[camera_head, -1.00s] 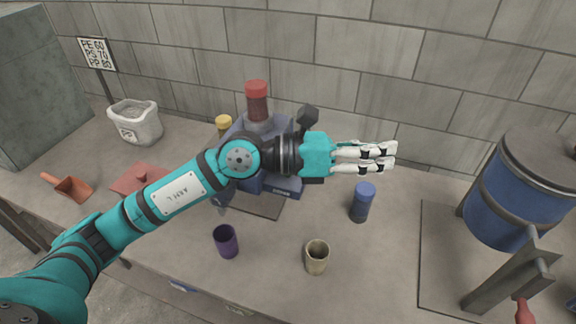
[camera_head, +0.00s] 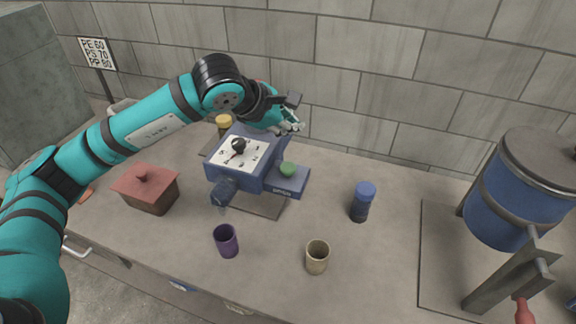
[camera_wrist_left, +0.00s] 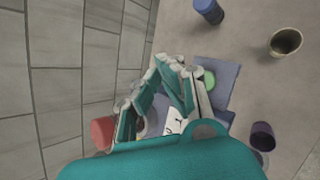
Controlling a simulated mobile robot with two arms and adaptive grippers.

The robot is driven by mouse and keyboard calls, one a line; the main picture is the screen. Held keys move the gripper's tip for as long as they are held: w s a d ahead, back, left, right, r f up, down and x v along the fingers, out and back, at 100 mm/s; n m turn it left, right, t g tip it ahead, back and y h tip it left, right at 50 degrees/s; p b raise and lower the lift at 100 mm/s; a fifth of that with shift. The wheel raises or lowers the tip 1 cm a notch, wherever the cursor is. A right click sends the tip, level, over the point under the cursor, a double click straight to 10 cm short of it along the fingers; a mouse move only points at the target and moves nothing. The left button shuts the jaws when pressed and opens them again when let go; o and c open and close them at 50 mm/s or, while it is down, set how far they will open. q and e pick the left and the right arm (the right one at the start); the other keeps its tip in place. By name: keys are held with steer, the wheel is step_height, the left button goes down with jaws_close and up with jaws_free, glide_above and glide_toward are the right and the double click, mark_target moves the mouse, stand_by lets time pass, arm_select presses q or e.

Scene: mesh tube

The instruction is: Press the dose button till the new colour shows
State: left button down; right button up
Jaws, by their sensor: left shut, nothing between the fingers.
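The blue dosing machine (camera_head: 232,183) stands on the worktop, with a white dial plate and black knob (camera_head: 239,147) on its face. A green dome button (camera_head: 287,169) sits on its right-hand ledge and also shows in the left wrist view (camera_wrist_left: 209,79). My left gripper (camera_head: 293,124) is shut and empty, above and behind the button, apart from it. In the left wrist view its fingers (camera_wrist_left: 168,70) point toward the machine, left of the button.
A purple cup (camera_head: 227,241), a beige cup (camera_head: 317,257) and a blue-capped jar (camera_head: 362,202) stand in front and right. A red lidded box (camera_head: 146,189) is at left, a large blue drum (camera_head: 515,195) at right. The wall is close behind.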

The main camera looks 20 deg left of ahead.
arm_select(q)
steer(key=shift+f, duration=0.1)
steer(key=b, duration=0.4)
glide_above(290, 168)
step_height(290, 168, down, 8)
steer(key=shift+r, duration=0.15)
steer(key=shift+f+b, duration=0.55)
steer(key=shift+b, duration=0.3)
steer(key=shift+r, duration=0.1)
stand_by(0.4)
steer(key=shift+f+b, duration=0.4)
steer(key=shift+b, duration=0.35)
